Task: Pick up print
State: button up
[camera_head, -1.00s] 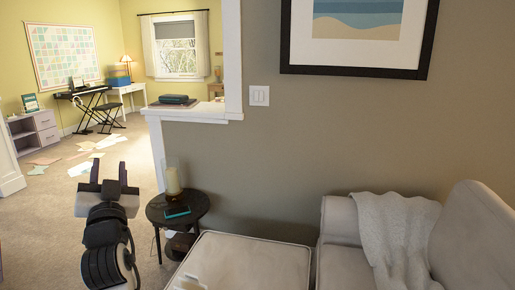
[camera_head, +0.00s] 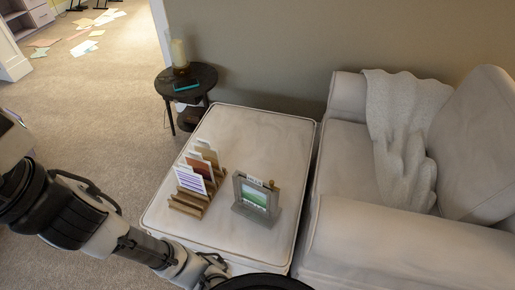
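A small grey stand or frame (camera_head: 241,207) holding a green and white picture, which may be the print (camera_head: 255,197), stands upright on the beige ottoman (camera_head: 265,128). To its left is a wooden rack (camera_head: 187,206) with several cards or prints (camera_head: 191,180) in it, white, brown and purple-striped. I cannot tell for sure which item is the print. My arm reaches in from the left edge, and my gripper (camera_head: 213,269) is low, at the ottoman's near edge, apart from the rack and the frame. Its fingers are small and partly hidden.
A dark round side table (camera_head: 202,76) with a candle and a teal item stands behind the ottoman. A beige sofa (camera_head: 400,235) with a knitted throw (camera_head: 405,115) is close on the right. Papers (camera_head: 84,47) lie on the carpet at the far left. Open carpet lies left of the ottoman.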

aim_at(256, 198)
jog(key=u, duration=0.65)
jog(key=z, duration=0.55)
jog(key=l+u, duration=0.8)
jog(key=k+l+u, duration=0.15)
jog(key=l+u, duration=0.25)
jog(key=l, duration=0.1)
